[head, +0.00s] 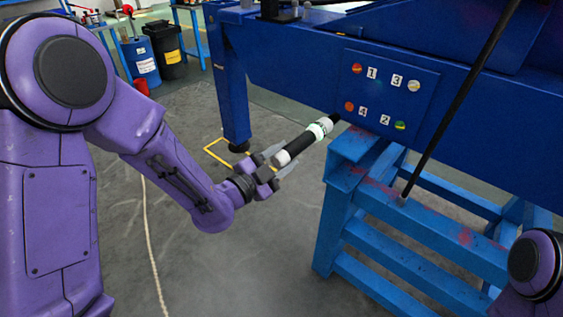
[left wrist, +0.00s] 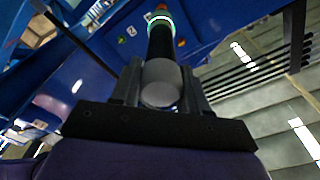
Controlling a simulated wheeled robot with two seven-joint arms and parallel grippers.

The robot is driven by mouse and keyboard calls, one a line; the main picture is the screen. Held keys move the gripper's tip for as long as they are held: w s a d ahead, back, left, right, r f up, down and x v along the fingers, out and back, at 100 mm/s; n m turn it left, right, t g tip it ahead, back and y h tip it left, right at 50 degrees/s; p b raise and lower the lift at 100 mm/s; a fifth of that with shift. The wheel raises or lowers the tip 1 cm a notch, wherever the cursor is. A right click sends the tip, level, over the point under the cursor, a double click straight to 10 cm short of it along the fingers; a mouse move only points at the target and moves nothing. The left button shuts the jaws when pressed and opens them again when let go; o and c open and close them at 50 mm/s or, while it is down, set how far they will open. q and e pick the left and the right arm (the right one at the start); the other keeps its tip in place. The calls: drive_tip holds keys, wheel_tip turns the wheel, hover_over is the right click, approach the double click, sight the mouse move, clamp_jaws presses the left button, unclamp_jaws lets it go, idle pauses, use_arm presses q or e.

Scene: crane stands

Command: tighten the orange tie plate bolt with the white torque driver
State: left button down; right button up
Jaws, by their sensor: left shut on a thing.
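The tie plate (head: 388,95) is a blue panel on the blue crane beam, with a bolt near each corner. The lower-left bolt (head: 349,106), beside label 4, looks red-orange. My left gripper (head: 278,161) is shut on the torque driver (head: 300,145), white and black with a green-edged band. The driver tilts up to the right, its black tip close to the plate's lower-left corner; contact cannot be told. My right gripper is out of view.
A cream bolt (head: 413,86) and a green bolt (head: 399,125) are on the plate's right side. A light-blue stand (head: 345,190) is below the plate. A thin black rod (head: 460,98) slants across the right. Open floor lies below my left gripper.

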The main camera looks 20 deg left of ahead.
sight(297, 146)
use_arm(q)
drive_tip(key=shift+a+b, duration=0.1)
drive_tip(key=shift+b, duration=0.4)
drive_tip(key=shift+w+r, duration=0.1)
drive_tip(key=shift+w, duration=0.2)
drive_tip(key=shift+x, duration=2.6)
drive_tip(key=shift+x, duration=0.9)
drive_tip(key=shift+w+b, duration=0.1)
drive_tip(key=shift+b, duration=0.9)
idle(2.7)
